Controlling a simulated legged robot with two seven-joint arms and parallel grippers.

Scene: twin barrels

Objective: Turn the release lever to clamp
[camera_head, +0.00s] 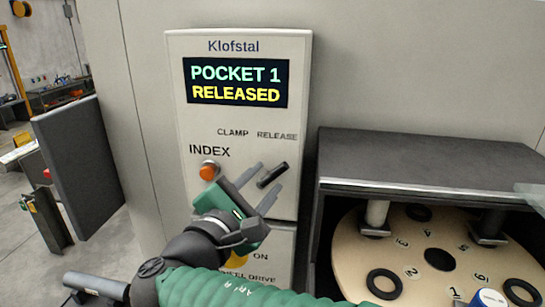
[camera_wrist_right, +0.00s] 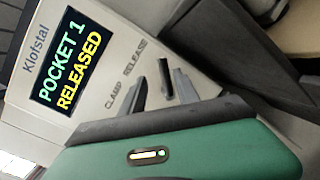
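The black release lever (camera_head: 272,175) sits on the light grey control panel (camera_head: 180,100), below the words CLAMP and RELEASE. It slants up to the right, toward the RELEASE side. The display (camera_head: 237,83) reads POCKET 1 RELEASED. My right gripper (camera_head: 270,177) is open, with its two grey fingers on either side of the lever in the picture. In the right wrist view the lever (camera_wrist_right: 165,78) also shows between the spread fingers (camera_wrist_right: 160,88); I cannot tell whether either finger touches it. My left gripper is not in view.
An orange INDEX button (camera_head: 209,170) is just left of my right gripper. A yellow button (camera_head: 236,256) near ON is partly hidden behind my arm. To the right, a dark-topped housing (camera_head: 430,160) overhangs a round numbered disc (camera_head: 345,245) with ringed pockets.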

